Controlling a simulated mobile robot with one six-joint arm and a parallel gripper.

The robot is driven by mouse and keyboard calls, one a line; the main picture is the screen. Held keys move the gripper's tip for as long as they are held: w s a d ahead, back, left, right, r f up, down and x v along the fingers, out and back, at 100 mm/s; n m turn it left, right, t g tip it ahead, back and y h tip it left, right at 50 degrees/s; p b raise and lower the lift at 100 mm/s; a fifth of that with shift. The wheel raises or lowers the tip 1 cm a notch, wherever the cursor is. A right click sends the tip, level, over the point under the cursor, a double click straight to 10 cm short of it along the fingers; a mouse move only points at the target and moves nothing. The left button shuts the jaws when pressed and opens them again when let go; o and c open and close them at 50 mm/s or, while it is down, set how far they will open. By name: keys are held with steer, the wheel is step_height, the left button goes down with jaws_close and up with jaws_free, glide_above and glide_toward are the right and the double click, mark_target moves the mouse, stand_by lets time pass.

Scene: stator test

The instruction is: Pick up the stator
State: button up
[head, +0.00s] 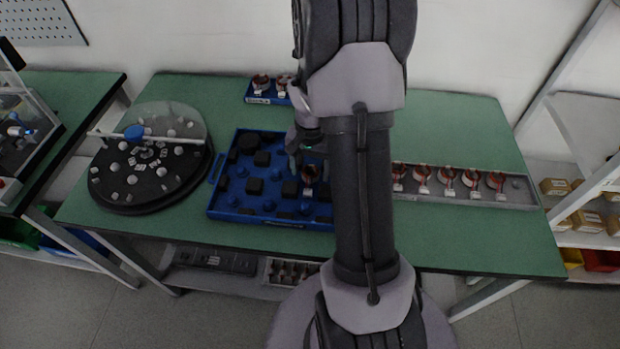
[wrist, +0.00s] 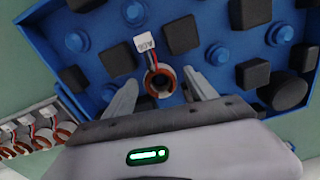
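A stator (wrist: 160,81), a copper-coloured ring with wires and a white tag, is in the blue tray (head: 217,202). In the wrist view it shows between the two spread fingers of my gripper (wrist: 160,95), which is open. I cannot tell how far the fingertips are above the tray floor. In the head view the stator (head: 310,174) is near the right side of the tray, just below my gripper (head: 303,160). More stators (head: 447,177) stand in a row in a grey tray (head: 518,194) at the right; some also show at the left of the wrist view (wrist: 42,133).
Black blocks and blue pegs stand around the stator in the blue tray. A round black fixture (head: 150,175) with a clear disc is at the left of the green table (head: 440,125). A small blue tray (head: 258,99) with stators is at the back.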

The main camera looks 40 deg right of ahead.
jaws_close()
steer(key=shift+r, duration=0.1)
